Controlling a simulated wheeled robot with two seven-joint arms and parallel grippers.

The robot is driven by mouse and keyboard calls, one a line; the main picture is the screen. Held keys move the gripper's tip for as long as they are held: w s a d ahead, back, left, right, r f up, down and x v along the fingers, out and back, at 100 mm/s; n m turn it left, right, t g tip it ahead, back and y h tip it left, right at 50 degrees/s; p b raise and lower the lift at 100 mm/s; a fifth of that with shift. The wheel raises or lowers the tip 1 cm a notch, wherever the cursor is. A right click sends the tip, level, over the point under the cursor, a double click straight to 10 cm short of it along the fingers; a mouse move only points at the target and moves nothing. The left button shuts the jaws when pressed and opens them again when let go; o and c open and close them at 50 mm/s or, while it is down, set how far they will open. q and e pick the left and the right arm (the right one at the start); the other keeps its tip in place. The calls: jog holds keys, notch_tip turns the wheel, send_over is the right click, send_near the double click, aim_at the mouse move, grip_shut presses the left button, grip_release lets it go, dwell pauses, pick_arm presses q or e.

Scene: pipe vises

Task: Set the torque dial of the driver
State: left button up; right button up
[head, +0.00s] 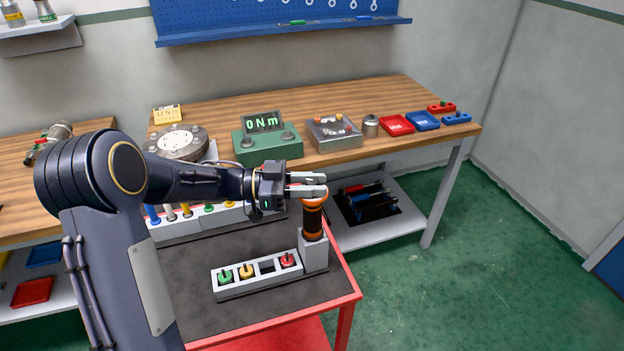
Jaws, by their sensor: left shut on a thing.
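The driver (313,223), black with orange bands, stands upright in a grey holder (314,256) at the right end of the cart top. My left gripper (318,184) is at the driver's upper end, its fingers shut on it. The fingers hide the very top, and I cannot read any dial scale. A green torque meter (264,148) on the bench behind shows "0 Nm". A yellow card (167,114) at the back left seems to read "12 Nm". My right gripper is not in view.
A pale rack (240,292) with green, yellow and red bits and one empty slot lies left of the holder. A row of coloured tools (185,210) stands behind my forearm. A steel box (334,134) and small trays (397,125) sit on the bench. Floor to the right is clear.

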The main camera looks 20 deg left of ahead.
pick_arm(q)
jog(key=shift+g, duration=0.3)
jog(key=o, duration=1)
jog(key=shift+c, duration=0.2)
jog(key=shift+a, duration=0.1)
jog(key=b+v, duration=0.1)
jog(key=v, duration=0.6)
jog(key=shift+a, duration=0.3)
